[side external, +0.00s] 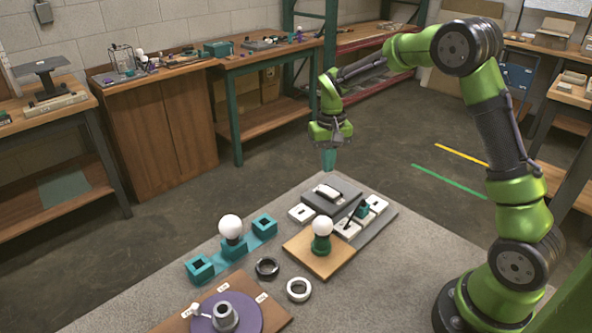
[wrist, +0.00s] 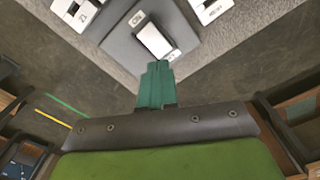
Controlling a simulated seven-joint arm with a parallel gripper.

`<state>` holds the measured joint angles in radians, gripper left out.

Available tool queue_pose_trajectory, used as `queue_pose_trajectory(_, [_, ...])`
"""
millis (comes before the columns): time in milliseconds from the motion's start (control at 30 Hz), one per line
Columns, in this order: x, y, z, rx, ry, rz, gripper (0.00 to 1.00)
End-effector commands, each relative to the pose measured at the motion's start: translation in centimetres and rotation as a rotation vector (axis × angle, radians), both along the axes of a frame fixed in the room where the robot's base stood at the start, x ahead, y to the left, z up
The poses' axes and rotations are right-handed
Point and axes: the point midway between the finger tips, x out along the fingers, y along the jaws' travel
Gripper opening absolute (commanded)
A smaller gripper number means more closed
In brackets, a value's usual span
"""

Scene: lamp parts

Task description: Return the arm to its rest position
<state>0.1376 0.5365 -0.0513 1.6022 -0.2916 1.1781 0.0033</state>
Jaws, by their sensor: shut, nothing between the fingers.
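My gripper (side external: 329,160) is at the far end of the arm, in the air above the far edge of the grey table. Its teal fingers point down and are shut together with nothing between them. In the wrist view the shut fingers (wrist: 156,85) show at the middle, above the dark plate of my wrist. A lamp with a white bulb and green base (side external: 321,243) stands on a wooden board (side external: 300,257). Another white bulb (side external: 230,226) stands in the middle of a teal holder (side external: 262,229) at left.
A dark grey board with a raised block (side external: 318,201), white switch plates (side external: 302,213) and a small lever lies below my gripper. A black ring (side external: 267,268), a white ring (side external: 299,290) and a purple disc (side external: 245,322) lie nearer. Workbenches (side external: 262,70) stand behind, with open floor between.

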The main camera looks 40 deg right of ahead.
Motion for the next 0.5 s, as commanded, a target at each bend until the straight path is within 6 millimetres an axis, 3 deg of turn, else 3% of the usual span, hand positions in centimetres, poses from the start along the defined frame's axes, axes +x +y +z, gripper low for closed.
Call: queue_pose_trajectory(500, [0.06, 0.02, 0.77, 0.0, -0.007, 0.004, 0.0])
